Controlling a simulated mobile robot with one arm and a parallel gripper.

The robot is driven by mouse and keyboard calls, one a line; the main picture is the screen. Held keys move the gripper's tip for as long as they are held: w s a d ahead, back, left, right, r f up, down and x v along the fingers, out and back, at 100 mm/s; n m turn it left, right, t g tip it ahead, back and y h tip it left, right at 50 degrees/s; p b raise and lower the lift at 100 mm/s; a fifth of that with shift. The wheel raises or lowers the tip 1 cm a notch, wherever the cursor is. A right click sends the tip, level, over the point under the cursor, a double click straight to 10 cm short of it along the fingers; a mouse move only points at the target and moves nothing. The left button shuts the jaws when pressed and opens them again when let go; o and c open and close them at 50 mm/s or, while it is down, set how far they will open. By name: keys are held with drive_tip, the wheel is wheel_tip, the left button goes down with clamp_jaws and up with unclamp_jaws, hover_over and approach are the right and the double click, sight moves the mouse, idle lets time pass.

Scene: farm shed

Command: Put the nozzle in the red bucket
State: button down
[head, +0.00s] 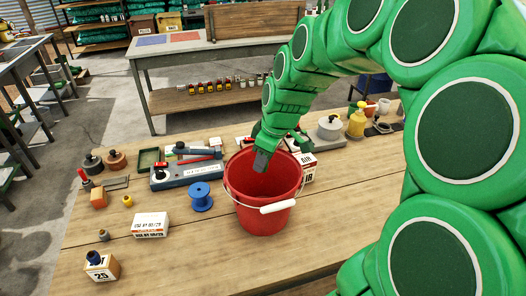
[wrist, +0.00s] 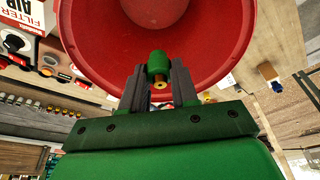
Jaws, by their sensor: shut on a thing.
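The red bucket (head: 265,210) stands upright on the wooden table, with its white-gripped handle hanging at the front. My gripper (head: 262,160) reaches down over the bucket's mouth in the head view. In the wrist view my gripper (wrist: 159,85) is shut on the nozzle (wrist: 158,66), a small green piece with a brass end. The bucket's open mouth (wrist: 225,75) lies beyond the nozzle there. The nozzle is hidden in the head view. I cannot tell how far below the rim the fingertips are.
A blue spool (head: 201,197) and a white box (head: 151,225) stand left of the bucket. A filter box (head: 307,167) stands close behind the bucket's right side. The table front (head: 190,265) is mostly clear.

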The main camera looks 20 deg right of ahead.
drive_tip(key=shift+f, duration=0.8)
drive_tip(key=c, duration=0.8)
unclamp_jaws()
drive_tip(key=shift+r, duration=3.55)
